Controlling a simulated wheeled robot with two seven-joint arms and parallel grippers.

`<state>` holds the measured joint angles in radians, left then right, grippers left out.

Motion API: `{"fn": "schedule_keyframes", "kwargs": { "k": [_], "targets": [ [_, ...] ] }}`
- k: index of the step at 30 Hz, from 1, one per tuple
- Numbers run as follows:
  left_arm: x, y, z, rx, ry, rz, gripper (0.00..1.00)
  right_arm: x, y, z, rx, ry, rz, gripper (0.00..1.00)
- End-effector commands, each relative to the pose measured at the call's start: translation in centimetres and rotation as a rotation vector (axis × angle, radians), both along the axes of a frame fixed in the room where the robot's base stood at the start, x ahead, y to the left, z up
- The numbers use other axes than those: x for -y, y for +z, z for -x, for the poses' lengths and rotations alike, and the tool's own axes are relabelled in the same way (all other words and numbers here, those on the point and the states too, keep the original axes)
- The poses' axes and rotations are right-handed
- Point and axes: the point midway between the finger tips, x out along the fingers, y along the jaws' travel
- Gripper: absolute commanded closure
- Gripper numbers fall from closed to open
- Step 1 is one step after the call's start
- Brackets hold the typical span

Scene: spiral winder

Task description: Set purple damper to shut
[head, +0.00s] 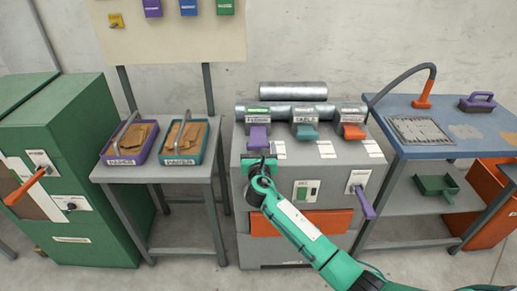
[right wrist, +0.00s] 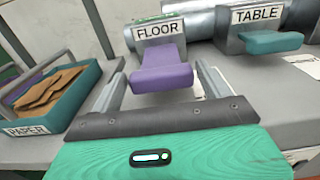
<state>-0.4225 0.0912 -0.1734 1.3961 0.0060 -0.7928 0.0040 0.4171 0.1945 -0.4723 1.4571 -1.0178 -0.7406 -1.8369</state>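The purple damper (head: 258,138) is a flat purple tab under a grey housing labelled FLOOR, on top of the grey machine (head: 240,205). It also shows in the right wrist view (right wrist: 165,72), sticking out toward me and sloping slightly down. My right gripper (head: 260,158) is in front of it, at the machine's front top edge. In the right wrist view its two fingers are apart, one on each side of the purple tab. I cannot tell whether they touch it. My left gripper is not in view.
A teal damper (head: 305,131) labelled TABLE and an orange damper (head: 352,132) stand to the right. A purple-handled lever (head: 363,202) is on the machine front. Bins of paper (head: 181,140) stand on the left table. A blue-topped bench (head: 450,150) is at the right.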

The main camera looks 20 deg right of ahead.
Motion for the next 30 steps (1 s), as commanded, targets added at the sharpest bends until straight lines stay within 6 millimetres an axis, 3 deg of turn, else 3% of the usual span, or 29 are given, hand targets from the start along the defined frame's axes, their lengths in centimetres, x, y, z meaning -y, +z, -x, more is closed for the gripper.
{"fn": "schedule_keyframes", "kwargs": {
  "k": [1, 7, 11, 21, 25, 30],
  "targets": [
    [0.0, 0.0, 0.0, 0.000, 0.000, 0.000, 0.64, 0.0, 0.0, 0.0, 0.000, 0.000, 0.000, 0.31],
    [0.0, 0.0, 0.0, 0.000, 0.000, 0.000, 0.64, 0.0, 0.0, 0.0, 0.000, 0.000, 0.000, 0.68],
    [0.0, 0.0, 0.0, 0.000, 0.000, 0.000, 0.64, 0.1, 0.0, -0.4, 0.000, -0.001, 0.001, 0.68],
    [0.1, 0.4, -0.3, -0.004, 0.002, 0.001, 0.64, 1.4, 0.0, -5.1, 0.002, -0.001, 0.002, 0.68],
    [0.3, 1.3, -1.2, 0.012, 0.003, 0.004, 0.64, 1.6, 0.0, -5.7, 0.000, 0.000, 0.000, 0.69],
    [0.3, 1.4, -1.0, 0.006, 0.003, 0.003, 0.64, 1.7, 0.1, -5.7, 0.002, 0.000, 0.000, 0.68]
  ]
}}
